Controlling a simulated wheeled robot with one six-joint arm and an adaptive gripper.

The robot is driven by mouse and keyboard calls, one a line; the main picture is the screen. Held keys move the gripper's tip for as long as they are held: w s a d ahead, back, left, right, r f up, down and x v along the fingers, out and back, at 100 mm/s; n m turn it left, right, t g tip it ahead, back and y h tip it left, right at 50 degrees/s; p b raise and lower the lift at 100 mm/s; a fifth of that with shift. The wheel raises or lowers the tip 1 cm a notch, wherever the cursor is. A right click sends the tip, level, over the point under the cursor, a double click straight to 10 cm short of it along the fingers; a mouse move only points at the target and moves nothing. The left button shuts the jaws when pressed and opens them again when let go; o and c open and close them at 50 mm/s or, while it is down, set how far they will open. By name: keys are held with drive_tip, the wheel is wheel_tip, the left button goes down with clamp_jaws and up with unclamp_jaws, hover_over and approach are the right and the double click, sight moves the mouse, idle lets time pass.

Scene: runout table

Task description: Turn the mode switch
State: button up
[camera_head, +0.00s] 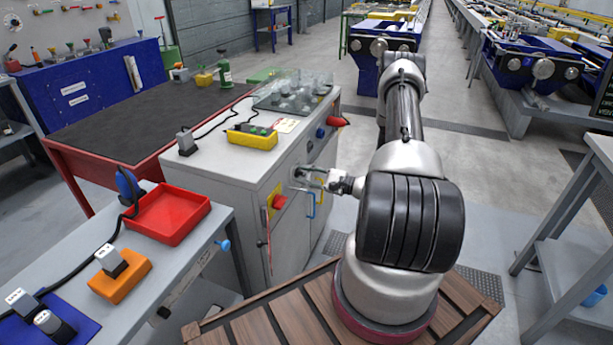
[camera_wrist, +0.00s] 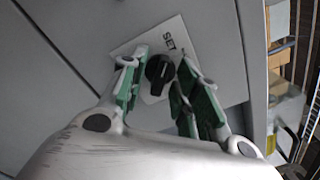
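The mode switch (camera_wrist: 159,70) is a black round knob with a raised grip bar, on a white plate marked "SET" on a grey cabinet front. In the wrist view my gripper (camera_wrist: 158,82) is open, with one green-padded finger to the left of the knob and one to the right. Gaps show between the knob and both pads, so it is not gripped. In the head view my gripper (camera_head: 317,179) is at the front of the grey cabinet (camera_head: 290,240); the switch cannot be made out clearly there.
A red knob on a yellow plate (camera_head: 279,201) and a blue handle (camera_head: 311,206) are on the cabinet front near my gripper. A red knob (camera_head: 337,121) sticks out higher up. A red tray (camera_head: 170,238) lies on the bench at left. Open floor lies right of the cabinet.

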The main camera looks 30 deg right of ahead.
drive_tip(key=v, duration=1.2)
idle(0.4)
